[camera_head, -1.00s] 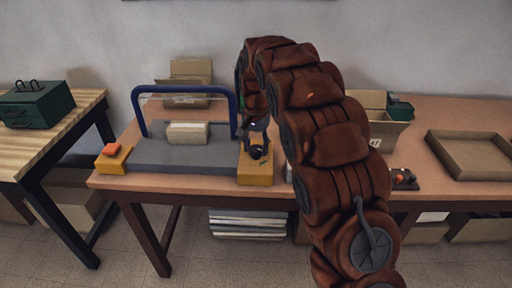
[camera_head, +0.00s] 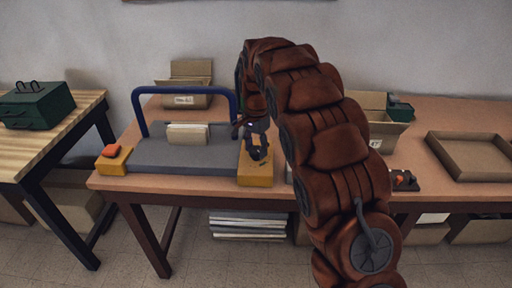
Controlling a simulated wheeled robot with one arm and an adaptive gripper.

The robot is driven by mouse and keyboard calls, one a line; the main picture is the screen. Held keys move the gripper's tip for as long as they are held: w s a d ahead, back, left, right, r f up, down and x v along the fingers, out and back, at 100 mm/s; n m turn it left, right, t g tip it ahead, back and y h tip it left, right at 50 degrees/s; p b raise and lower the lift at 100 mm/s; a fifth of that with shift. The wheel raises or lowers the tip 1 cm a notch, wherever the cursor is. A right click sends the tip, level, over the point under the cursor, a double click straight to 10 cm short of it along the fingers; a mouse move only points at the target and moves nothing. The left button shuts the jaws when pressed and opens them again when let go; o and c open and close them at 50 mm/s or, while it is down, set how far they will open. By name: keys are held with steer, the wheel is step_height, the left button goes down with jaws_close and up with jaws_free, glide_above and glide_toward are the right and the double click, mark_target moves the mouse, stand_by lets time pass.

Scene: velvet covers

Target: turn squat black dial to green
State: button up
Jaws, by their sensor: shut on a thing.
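The squat black dial (camera_head: 254,159) sits on a yellow block at the right end of a grey machine base. My gripper hides most of it, and no green mark can be made out. My gripper (camera_head: 256,150) points down over the yellow block (camera_head: 256,176) and is shut on the dial. The grey base (camera_head: 180,155) carries a blue hoop-shaped bar (camera_head: 184,89) and a pale block (camera_head: 187,133).
An orange button (camera_head: 111,150) is on a yellow block at the base's left end. Cardboard boxes (camera_head: 186,98) stand behind. A small dark device (camera_head: 403,180) and an open tray (camera_head: 470,158) lie right of my arm. A wooden table (camera_head: 60,125) with a green case (camera_head: 36,104) is at left.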

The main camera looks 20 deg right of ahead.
mark_target(256, 149)
steer(key=shift+r, duration=0.1)
steer(key=o, duration=1.2)
steer(key=shift+c, duration=0.2)
step_height(256, 149, up, 12)
